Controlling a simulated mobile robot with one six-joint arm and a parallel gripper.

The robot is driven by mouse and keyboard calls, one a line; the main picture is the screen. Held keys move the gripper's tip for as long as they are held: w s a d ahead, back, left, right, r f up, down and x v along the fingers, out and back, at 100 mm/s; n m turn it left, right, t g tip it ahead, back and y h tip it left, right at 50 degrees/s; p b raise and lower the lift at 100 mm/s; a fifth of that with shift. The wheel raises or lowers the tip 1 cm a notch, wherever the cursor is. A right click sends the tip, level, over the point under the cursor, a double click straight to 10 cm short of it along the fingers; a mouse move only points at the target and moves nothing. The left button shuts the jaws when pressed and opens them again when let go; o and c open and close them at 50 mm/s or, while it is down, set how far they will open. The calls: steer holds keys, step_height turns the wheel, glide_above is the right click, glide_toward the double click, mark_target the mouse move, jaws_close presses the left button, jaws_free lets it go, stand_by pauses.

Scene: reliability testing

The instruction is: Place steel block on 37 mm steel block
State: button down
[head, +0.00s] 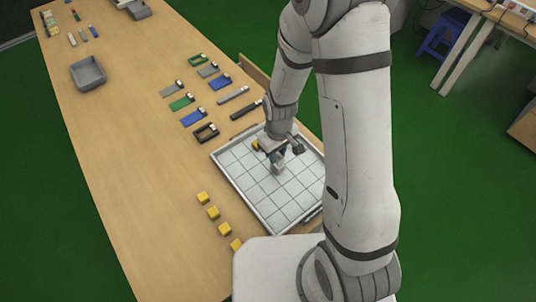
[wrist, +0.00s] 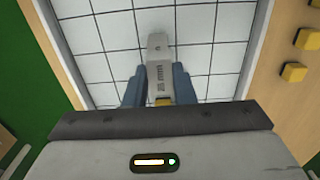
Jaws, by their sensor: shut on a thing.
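In the wrist view my gripper (wrist: 158,78) has its two blue fingers closed on the sides of a grey steel block (wrist: 159,72) with dark markings on its face. A paler grey end (wrist: 157,42) shows beyond the fingertips; I cannot tell whether it is part of the held block or the 37 mm steel block. In the head view my gripper (head: 276,153) is low over the white gridded tray (head: 250,187), with a grey block (head: 278,168) just below it. Whether the two blocks touch is unclear.
A small yellow piece (head: 255,145) shows beside my gripper. Several yellow cubes (head: 213,212) stand on the table left of the tray. Several coloured and grey parts (head: 220,83) lie beyond it, and a grey bin (head: 88,74) stands farther off. Much of the tray is clear.

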steer(key=shift+d+f, duration=0.1)
steer(key=shift+f, duration=0.75)
steer(key=shift+f, duration=0.15)
steer(key=c, duration=1.2)
jaws_free()
